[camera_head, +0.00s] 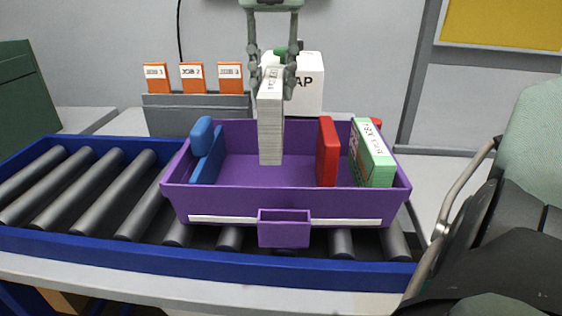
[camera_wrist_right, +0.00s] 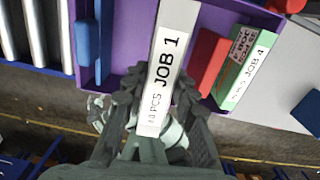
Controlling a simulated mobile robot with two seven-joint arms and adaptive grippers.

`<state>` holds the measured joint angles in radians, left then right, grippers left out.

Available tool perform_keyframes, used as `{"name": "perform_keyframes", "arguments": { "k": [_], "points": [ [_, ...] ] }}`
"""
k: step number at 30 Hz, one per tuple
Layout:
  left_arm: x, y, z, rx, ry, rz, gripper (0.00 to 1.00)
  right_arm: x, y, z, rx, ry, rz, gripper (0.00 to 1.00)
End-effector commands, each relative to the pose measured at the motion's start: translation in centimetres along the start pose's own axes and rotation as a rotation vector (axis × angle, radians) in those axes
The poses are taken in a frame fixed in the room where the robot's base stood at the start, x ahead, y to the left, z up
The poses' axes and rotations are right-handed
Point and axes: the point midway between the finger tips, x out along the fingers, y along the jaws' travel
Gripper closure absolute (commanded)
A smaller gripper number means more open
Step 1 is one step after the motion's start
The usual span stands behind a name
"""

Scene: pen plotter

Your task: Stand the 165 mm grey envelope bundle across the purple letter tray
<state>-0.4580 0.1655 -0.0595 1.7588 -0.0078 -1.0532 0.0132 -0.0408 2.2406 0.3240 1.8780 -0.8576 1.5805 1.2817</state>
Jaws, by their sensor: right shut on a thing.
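My right gripper (camera_head: 272,82) is shut on the grey envelope bundle (camera_head: 270,130) near its top edge. The bundle is upright, its length running front to back across the purple letter tray (camera_head: 240,205), between the blue and red pieces. Its lower part appears inside the tray; I cannot tell whether it touches the floor. In the right wrist view the gripper (camera_wrist_right: 155,98) grips the bundle (camera_wrist_right: 167,62), whose label reads JOB 1. The tray (camera_wrist_right: 128,45) shows behind it. My left gripper is not in view.
In the tray, a blue piece (camera_head: 207,158) stands left, a red piece (camera_head: 327,152) and a green JOB 4 bundle (camera_head: 372,155) right. Free floor lies either side of the grey bundle. The tray sits on a roller conveyor (camera_head: 90,190). Behind are a grey rack (camera_head: 195,113) and white box (camera_head: 308,95).

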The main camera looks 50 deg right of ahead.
Motion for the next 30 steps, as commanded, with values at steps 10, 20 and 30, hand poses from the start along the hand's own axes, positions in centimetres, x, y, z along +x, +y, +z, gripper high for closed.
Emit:
{"name": "perform_keyframes", "arguments": {
  "k": [10,20,30],
  "points": [
    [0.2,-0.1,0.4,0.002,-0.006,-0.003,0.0,5.5,0.0,0.0,-0.001,0.003,0.0,1.0],
    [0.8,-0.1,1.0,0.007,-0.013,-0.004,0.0,9.1,0.0,-0.1,-0.001,0.003,0.0,1.0],
    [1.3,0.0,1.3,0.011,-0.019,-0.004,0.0,9.6,0.0,0.0,0.0,0.0,0.0,1.0]
  ]
}}
